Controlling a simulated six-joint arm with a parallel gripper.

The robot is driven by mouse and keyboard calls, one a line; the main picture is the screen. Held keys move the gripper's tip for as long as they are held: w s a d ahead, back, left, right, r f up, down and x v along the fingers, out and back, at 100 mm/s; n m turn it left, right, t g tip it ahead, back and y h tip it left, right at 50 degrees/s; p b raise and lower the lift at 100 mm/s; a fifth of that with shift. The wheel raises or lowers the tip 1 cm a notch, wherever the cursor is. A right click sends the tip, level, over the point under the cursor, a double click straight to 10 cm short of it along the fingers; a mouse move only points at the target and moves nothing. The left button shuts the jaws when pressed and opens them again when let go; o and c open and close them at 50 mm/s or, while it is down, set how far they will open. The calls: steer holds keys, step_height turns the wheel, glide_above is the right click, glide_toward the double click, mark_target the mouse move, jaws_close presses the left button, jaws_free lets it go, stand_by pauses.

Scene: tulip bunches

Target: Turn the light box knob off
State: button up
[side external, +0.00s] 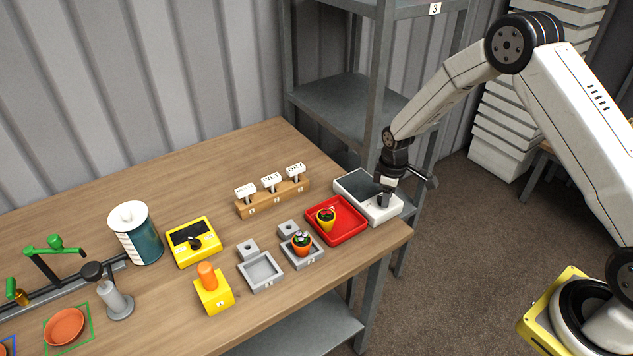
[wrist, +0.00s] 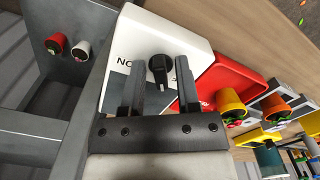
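The light box (side external: 354,183) is a white box with a dark grey top panel at the right end of the table. In the wrist view its white face (wrist: 140,35) carries partly covered black lettering and a black knob (wrist: 157,70). My gripper (side external: 382,200) points down over the box's near right end. In the wrist view my gripper (wrist: 158,88) has its two fingers apart, one on each side of the knob, with gaps visible. The knob is hidden behind my gripper in the side view. I cannot tell the fingers' exact height relative to it.
A red tray (side external: 352,232) with a yellow pot (side external: 326,218) stands close beside the box. A grey shelf (side external: 345,105) rises behind the table. Grey trays, yellow devices and a teal canister (side external: 143,240) stand further left.

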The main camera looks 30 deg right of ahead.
steer(key=shift+o, duration=0.3)
steer(key=shift+r, duration=0.1)
steer(key=shift+r, duration=0.2)
step_height(320, 180, up, 7)
steer(key=shift+f, duration=0.2)
steer(key=shift+r, duration=0.3)
steer(key=s+a+r+m+t, duration=0.1)
steer(key=s+a+r+m, duration=0.2)
steer(key=s, duration=0.6)
steer(key=s+a+r+m+t, duration=0.1)
steer(key=s+a+r+m, duration=0.2)
steer(key=s, duration=0.7)
step_height(320, 180, up, 2)
steer(key=shift+s+r+m+t, duration=0.1)
steer(key=shift+s+m+t, duration=0.2)
